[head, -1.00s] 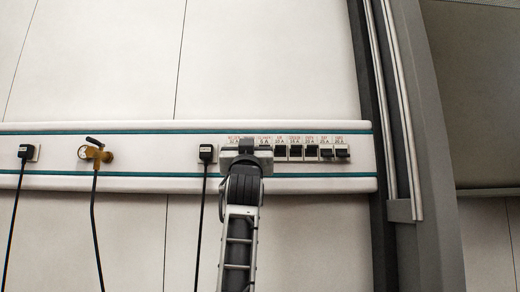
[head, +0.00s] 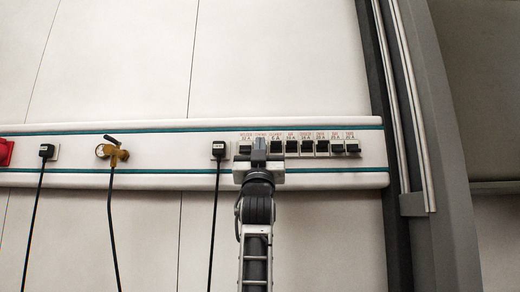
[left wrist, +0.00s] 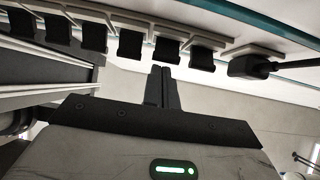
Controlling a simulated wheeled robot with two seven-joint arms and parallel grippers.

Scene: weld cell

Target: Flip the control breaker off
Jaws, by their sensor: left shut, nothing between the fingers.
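A row of black-handled breakers (head: 307,147) is set in the white wall rail, with small red labels above. I cannot clearly read which label says control. My left gripper (head: 260,146) is shut and empty, pointing up in front of the second breaker from the left, which it mostly hides in the head view. In the left wrist view the shut fingertips (left wrist: 163,74) are just below a black handle (left wrist: 167,50); contact cannot be told. The leftmost breaker (head: 244,148) shows beside the fingers. My right gripper is not in view.
A black plug with cable (head: 219,151) is left of the breakers and shows in the left wrist view (left wrist: 246,66). Further left are a brass valve with hose (head: 112,152), another plug (head: 47,151) and a red fitting (head: 5,152). A grey post (head: 440,150) stands right.

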